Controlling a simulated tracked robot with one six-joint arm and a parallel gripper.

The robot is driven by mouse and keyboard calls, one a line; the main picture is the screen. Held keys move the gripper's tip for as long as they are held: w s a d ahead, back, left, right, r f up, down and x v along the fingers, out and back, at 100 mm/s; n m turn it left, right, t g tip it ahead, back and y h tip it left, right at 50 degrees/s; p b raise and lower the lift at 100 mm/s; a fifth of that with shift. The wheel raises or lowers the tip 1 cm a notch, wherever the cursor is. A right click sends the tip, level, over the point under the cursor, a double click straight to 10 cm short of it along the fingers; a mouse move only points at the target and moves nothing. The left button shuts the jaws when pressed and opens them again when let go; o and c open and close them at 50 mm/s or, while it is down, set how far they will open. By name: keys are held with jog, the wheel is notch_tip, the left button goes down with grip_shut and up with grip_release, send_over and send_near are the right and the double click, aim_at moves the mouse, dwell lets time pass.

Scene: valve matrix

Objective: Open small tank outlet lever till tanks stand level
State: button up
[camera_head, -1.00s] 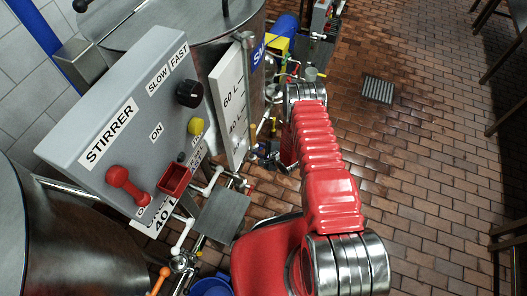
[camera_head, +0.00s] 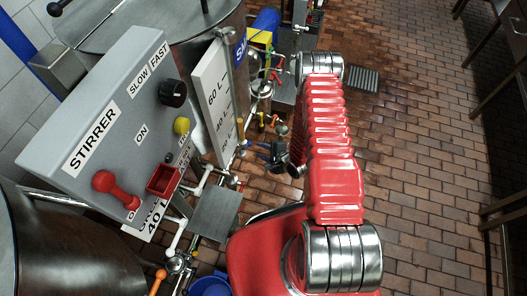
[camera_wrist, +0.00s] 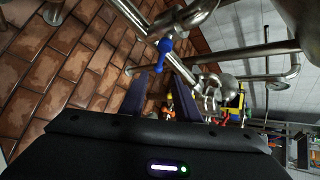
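The steel tank (camera_head: 220,75) at the top of the head view carries a blue label starting "SM" (camera_head: 240,50), partly cut off by the gauge board. The white gauge board (camera_head: 212,90) beside it shows litre marks; its liquid level cannot be read. In the wrist view a blue-handled lever (camera_wrist: 163,52) sits on steel pipework, just beyond my fingertips and apart from them. Whether it is the small tank's outlet lever cannot be told. My gripper (camera_wrist: 162,78) has its two dark fingers apart, with nothing between them. In the head view it shows small and dark (camera_head: 277,155), left of my red arm.
A grey stirrer panel (camera_head: 110,115) with red lever, black knob and yellow button stands left. Another steel tank (camera_head: 65,255) is at lower left, with an orange lever (camera_head: 157,282) near it. Pipes crowd the lever in the wrist view. Brick floor (camera_head: 420,150) is clear right.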

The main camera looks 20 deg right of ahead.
jog(key=shift+s+d+r, duration=0.2)
jog(key=shift+s+r, duration=0.15)
jog(key=shift+s, duration=0.1)
